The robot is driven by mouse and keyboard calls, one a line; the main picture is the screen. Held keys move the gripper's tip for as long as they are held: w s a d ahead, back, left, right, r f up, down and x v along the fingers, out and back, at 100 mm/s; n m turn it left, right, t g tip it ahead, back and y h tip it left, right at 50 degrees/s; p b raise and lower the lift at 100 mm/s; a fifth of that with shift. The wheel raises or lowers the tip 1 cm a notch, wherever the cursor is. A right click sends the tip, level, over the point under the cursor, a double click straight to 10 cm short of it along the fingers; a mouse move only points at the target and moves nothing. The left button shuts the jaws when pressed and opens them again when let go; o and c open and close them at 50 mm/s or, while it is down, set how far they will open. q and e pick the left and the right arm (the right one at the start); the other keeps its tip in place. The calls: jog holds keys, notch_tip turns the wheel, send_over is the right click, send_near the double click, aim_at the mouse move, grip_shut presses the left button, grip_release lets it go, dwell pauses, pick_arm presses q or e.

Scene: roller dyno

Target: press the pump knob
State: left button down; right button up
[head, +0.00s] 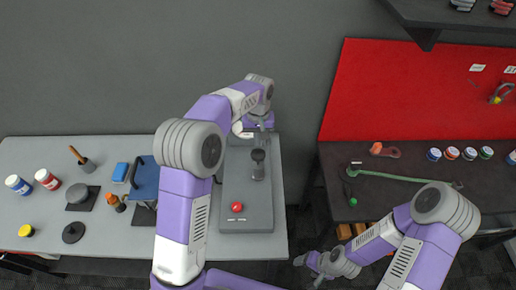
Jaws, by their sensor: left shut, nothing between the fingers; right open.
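A grey unit (234,185) lies on the right part of the light workbench. It has a round red button (237,207) near its front and a dark upright knob-like part (258,156) further back. I cannot tell for certain which is the pump knob. My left gripper (262,128) is shut and empty, just behind the dark part, pointing down; whether they touch is unclear. My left arm hides the unit's left rear. My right gripper (308,264) is open and empty, low between the two benches, away from the unit.
A dark bench (400,208) at right carries a green rod (400,176) and several jars. A gap separates the benches.

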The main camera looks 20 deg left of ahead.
aim_at(258, 154)
pick_arm(q)
notch_tip(258, 154, down, 5)
jog(key=shift+f, duration=0.1)
dwell(0.4)
notch_tip(258, 154, down, 5)
jog(key=b, duration=0.2)
jog(key=shift+s+f+b, duration=0.1)
jog(key=shift+f+b, duration=0.1)
jog(key=shift+b, duration=0.15)
